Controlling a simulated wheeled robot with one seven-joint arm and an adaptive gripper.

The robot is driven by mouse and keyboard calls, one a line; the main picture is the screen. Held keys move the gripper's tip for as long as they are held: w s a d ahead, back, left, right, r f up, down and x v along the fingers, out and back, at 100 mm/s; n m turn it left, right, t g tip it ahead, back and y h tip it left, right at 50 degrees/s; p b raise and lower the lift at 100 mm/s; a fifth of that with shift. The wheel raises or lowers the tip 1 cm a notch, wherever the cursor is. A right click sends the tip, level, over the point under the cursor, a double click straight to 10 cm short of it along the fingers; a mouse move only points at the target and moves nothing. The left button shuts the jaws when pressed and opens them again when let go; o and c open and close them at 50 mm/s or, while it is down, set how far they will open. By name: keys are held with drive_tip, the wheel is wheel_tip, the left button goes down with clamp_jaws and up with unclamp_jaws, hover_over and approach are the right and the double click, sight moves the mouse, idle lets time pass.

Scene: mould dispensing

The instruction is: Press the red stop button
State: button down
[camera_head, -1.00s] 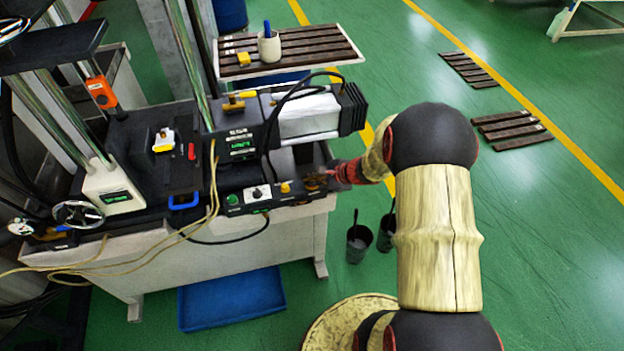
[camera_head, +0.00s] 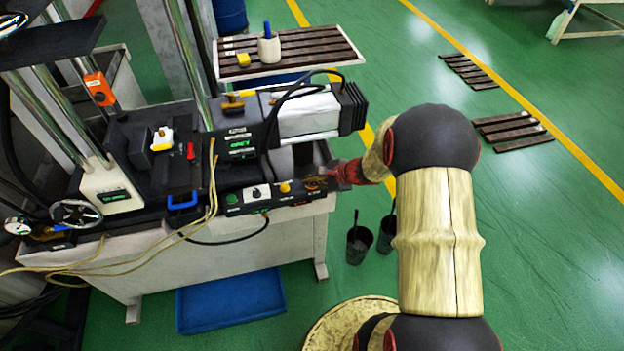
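The control strip (camera_head: 240,211) runs along the machine's front edge, with a green button (camera_head: 232,198), a white knob (camera_head: 256,193) and a yellow knob (camera_head: 285,187) on it. No red stop button shows clearly on the strip; its right end is partly covered by my gripper (camera_head: 315,185). My gripper is at that right end, right of the yellow knob, below my red wrist. It is small and dark here, so I cannot tell whether its fingers are open or shut, or whether it touches the strip. A small red part (camera_head: 191,151) stands on the machine's black top, away from my gripper.
A cable (camera_head: 213,185) hangs over the strip's left part. The grey motor (camera_head: 308,113) stands behind my gripper. Two dark cups (camera_head: 359,247) stand on the floor, and a blue tray (camera_head: 230,301) lies below the machine.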

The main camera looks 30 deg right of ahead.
drive_tip(key=shift+s+a+f, duration=0.2)
drive_tip(key=shift+s+f, duration=0.2)
drive_tip(key=shift+f, duration=0.1)
drive_tip(key=shift+w+d+r+p, duration=0.15)
drive_tip(key=shift+r+p, duration=0.35)
drive_tip(key=shift+r, duration=0.6)
drive_tip(key=shift+w+a+r+p, duration=0.15)
drive_tip(key=shift+r+p, duration=0.4)
drive_tip(key=shift+r, duration=0.55)
drive_tip(key=shift+w+d+r+p, duration=0.15)
drive_tip(key=shift+r+p, duration=0.35)
drive_tip(key=shift+r, duration=0.6)
drive_tip(key=s+a+r+n+g, duration=0.3)
drive_tip(key=s+a+n, duration=0.15)
drive_tip(key=s, duration=0.25)
drive_tip(key=s+a+r+n+g, duration=0.2)
drive_tip(key=s+a+r+n, duration=0.15)
drive_tip(key=s+n, duration=0.3)
drive_tip(key=s+a+r+n+t+h+b, duration=0.1)
drive_tip(key=s+a+r+n+h+b, duration=0.1)
drive_tip(key=s+r+n, duration=0.3)
drive_tip(key=s+a+r+n+t+h+b, duration=0.1)
drive_tip(key=s+a+r+n, duration=0.4)
drive_tip(key=r, duration=0.6)
drive_tip(key=s+b, duration=0.1)
drive_tip(key=s, duration=0.1)
drive_tip(key=shift+s+a+r+n+h, duration=0.15)
drive_tip(key=shift+s+r+n+h, duration=0.25)
